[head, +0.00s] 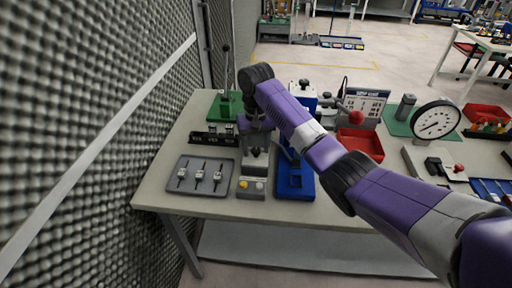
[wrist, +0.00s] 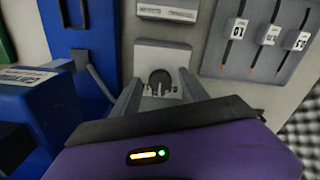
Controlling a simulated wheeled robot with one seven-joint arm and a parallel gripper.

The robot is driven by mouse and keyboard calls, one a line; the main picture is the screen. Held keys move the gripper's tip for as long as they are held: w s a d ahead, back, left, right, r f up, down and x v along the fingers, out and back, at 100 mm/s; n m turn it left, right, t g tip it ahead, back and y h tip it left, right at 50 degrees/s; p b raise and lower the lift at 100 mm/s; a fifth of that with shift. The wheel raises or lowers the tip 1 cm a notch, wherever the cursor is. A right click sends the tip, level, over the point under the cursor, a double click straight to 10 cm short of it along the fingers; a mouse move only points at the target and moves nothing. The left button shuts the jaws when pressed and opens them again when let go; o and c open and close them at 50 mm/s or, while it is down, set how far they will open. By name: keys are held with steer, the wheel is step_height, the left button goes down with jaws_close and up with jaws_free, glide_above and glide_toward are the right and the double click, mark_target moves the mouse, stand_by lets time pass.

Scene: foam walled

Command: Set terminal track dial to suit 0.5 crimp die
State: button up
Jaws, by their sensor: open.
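The terminal track dial appears to be the dark round knob (wrist: 160,79) on a light grey plate, seen in the wrist view. Small marks surround its lower side, too small to read. My gripper (wrist: 160,84) is open, with one finger on each side of the knob. I cannot tell whether the fingers touch it. In the head view my gripper (head: 257,146) hangs over the grey unit (head: 252,187) and hides the knob. Three crimp dies with white tags lie on a grey tray (head: 178,187), left of that unit. The tray (wrist: 222,68) also shows in the wrist view.
A blue press (head: 295,183) stands close to the right of the grey unit. A green-based lever tool (head: 226,107) stands behind the tray. A red bin (head: 362,146) and a round gauge (head: 436,121) are farther right. A foam wall (head: 90,130) runs along the left.

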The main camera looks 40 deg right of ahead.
steer(key=shift+c, duration=0.4)
jaws_close()
steer(key=shift+r+n+p, duration=0.1)
steer(key=shift+n+p, duration=0.3)
steer(key=n+p, duration=0.2)
steer(key=n, duration=0.1)
steer(key=n+p, duration=0.2)
steer(key=n, duration=0.3)
stand_by(0.4)
steer(key=shift+o, duration=0.4)
jaws_free()
